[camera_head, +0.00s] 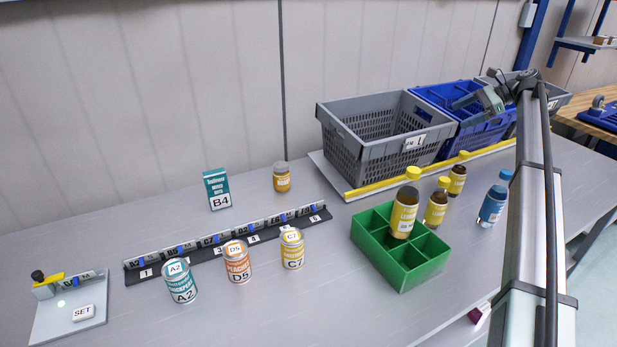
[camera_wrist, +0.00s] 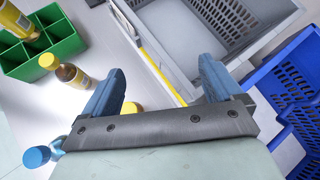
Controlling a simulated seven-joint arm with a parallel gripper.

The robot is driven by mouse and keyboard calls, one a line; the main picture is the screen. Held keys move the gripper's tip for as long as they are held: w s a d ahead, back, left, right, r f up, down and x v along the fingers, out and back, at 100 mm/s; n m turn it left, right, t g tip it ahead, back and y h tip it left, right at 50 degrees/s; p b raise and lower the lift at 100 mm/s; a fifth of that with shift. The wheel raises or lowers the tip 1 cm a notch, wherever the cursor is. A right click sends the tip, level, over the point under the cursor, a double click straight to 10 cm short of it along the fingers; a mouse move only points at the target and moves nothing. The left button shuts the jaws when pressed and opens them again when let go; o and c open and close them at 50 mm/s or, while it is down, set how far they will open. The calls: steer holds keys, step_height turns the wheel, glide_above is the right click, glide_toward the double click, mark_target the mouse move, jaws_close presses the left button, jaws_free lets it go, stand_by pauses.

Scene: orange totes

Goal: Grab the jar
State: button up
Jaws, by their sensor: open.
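The jar (camera_head: 282,178) is small, with yellow-orange contents and a greyish lid. It stands upright at the back of the table, right of the teal B4 box, in the head view. It is not in the wrist view. My gripper (camera_head: 464,103) is far to the right of the jar, raised over the blue crate area. In the wrist view my gripper (camera_wrist: 162,68) shows two blue fingers spread apart with nothing between them.
A teal box (camera_head: 218,189) stands left of the jar. A numbered rack (camera_head: 215,249) and several cans lie in front. A green divided crate (camera_head: 412,274) holds a yellow bottle, with more bottles beside it. A grey crate (camera_head: 350,140) and a blue crate (camera_wrist: 290,80) stand behind.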

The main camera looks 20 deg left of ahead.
steer(key=s+a+n+h, duration=0.1)
steer(key=s+a+h, duration=0.1)
steer(key=a, duration=1.3)
step_height(320, 180, up, 3)
steer(key=n+t+h, duration=0.1)
steer(key=n+h, duration=0.3)
steer(key=h, duration=0.1)
glide_above(281, 165)
steer(key=s+a, duration=0.1)
steer(key=s, duration=0.1)
steer(key=w+d+f+m, duration=0.2)
steer(key=d+f+m, duration=0.2)
steer(key=f+m, duration=0.65)
steer(key=shift+n+h, duration=0.3)
steer(key=shift+n, duration=0.25)
steer(key=x, duration=1.4)
steer(key=shift+w+f, duration=0.2)
steer(key=shift+f, duration=0.2)
steer(key=c, duration=1.3)
